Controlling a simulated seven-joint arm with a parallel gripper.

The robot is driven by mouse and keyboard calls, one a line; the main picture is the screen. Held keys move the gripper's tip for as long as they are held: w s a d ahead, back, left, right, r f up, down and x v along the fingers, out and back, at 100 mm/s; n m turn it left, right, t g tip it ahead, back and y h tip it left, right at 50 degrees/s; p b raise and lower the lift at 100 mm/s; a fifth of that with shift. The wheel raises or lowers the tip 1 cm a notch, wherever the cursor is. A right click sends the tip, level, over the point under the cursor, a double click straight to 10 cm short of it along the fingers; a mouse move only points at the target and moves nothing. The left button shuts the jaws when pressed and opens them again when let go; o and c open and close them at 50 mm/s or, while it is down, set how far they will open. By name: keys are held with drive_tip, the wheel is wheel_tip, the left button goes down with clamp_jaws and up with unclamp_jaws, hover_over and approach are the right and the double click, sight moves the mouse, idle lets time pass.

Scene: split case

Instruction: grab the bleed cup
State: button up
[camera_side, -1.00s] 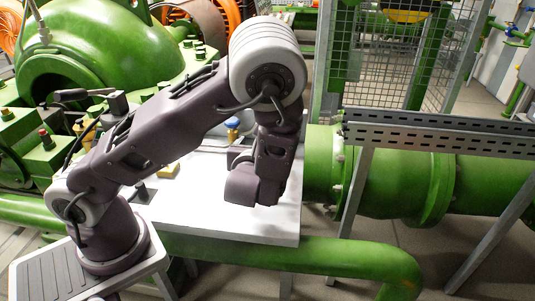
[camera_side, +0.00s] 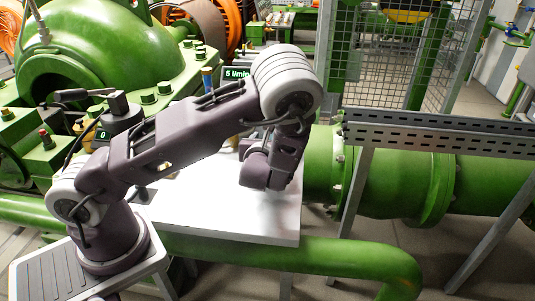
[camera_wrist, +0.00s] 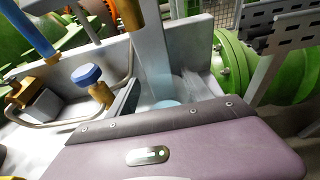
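I cannot make out the bleed cup for certain. In the wrist view, a faint, see-through shape (camera_wrist: 197,84) stands on the white bench beside a pale blue disc (camera_wrist: 166,103), just beyond my gripper's purple housing; this may be the cup. In the side view, my gripper (camera_side: 256,172) is above the white bench top, and my own arm hides what lies behind it. The housing fills the lower part of the wrist view.
A blue tube (camera_wrist: 30,30) hangs at upper left. A large green pipe (camera_side: 400,180) runs right of the bench. The bench's front (camera_side: 215,220) is bare.

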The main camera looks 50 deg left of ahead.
drive_tip(key=c, duration=0.5)
drive_tip(key=shift+r, duration=0.1)
